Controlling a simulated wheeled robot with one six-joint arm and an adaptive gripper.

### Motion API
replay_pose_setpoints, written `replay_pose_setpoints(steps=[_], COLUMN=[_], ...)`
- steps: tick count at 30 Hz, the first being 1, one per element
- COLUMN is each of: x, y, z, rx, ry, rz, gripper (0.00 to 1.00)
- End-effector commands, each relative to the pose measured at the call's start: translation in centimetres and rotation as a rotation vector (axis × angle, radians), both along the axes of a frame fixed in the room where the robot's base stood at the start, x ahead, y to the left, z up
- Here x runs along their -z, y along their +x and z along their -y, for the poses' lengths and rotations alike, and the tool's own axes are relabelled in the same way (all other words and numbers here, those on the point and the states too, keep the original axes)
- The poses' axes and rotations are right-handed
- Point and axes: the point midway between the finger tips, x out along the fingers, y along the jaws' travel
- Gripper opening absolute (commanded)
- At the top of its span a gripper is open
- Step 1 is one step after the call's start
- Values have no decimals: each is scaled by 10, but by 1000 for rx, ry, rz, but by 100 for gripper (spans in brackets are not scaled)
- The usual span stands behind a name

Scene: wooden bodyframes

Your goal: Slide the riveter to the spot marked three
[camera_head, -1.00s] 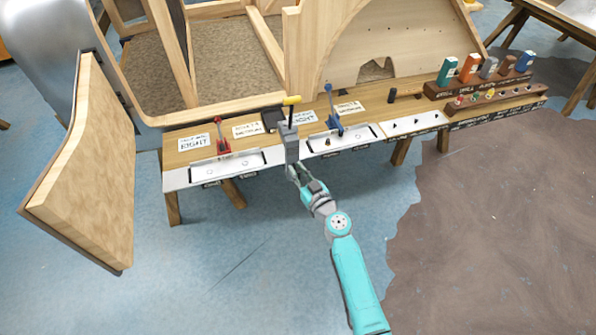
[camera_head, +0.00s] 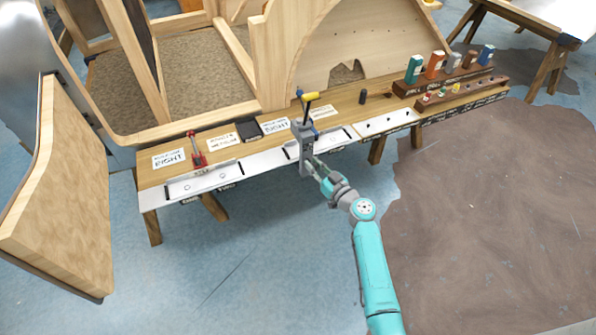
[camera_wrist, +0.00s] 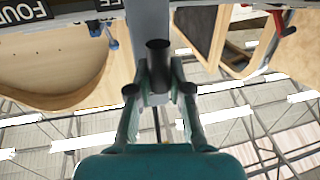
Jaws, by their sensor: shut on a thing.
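The riveter (camera_head: 302,137), a grey upright tool with a yellow-tipped black lever, stands at the bench's front edge, at the left part of the right-hand white tray. My gripper (camera_head: 314,166) is shut on its lower body from the front. In the wrist view the gripper (camera_wrist: 158,92) closes around the grey body (camera_wrist: 148,20), a dark cylinder between the fingers. Dark labels run along the bench edge there, upside down: one reads FOUR (camera_wrist: 25,10), and one beside the riveter shows only its end, EE (camera_wrist: 101,4).
A blue-handled tool (camera_head: 315,131) stands right behind the riveter, partly hidden. Coloured bottles (camera_head: 433,66) stand on a rack at the right. A wooden panel (camera_head: 70,190) leans at the left. The floor in front is clear.

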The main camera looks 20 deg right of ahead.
Motion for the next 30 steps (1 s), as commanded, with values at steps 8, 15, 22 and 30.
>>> replay_pose_setpoints(steps=[8, 15, 22, 30], x=[2, 2, 2, 1], y=[0, -1, 0, -2], z=[19, 18, 18, 19], rx=[0, -1, -1, 0], ry=[1, 0, 1, 0], rz=[-2, -3, -2, -2], gripper=[0, 0, 45, 45])
